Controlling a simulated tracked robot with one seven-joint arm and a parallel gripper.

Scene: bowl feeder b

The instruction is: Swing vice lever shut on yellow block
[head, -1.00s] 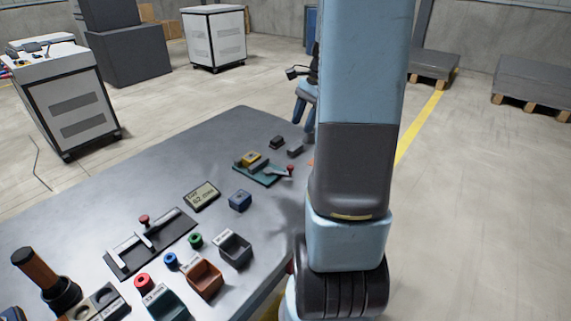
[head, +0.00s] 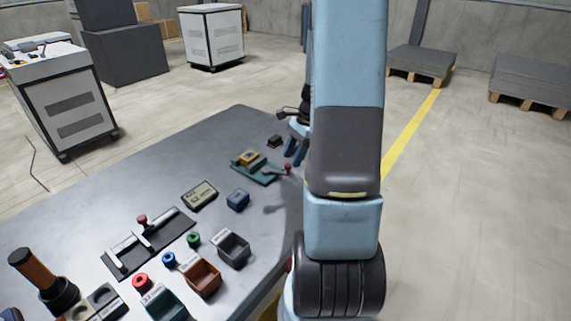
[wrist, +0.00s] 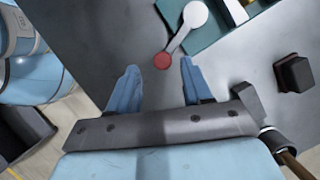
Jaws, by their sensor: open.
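The vice has a green base (head: 262,177) and sits near the table's right edge in the head view; part of the base (wrist: 207,35) shows at the top of the wrist view. The grey lever (wrist: 183,33) ends in a red knob (wrist: 162,61), also visible in the head view (head: 287,168). My gripper (wrist: 160,66) is open, its blue fingertips on either side of the knob in the picture. I cannot tell whether they touch it.
A dark block (wrist: 294,73) stands right of my gripper in the wrist view. On the table (head: 130,190) are a blue block (head: 238,199), a display (head: 199,194), a lever plate (head: 122,262) and small open bins (head: 201,279). The table edge is close by my arm.

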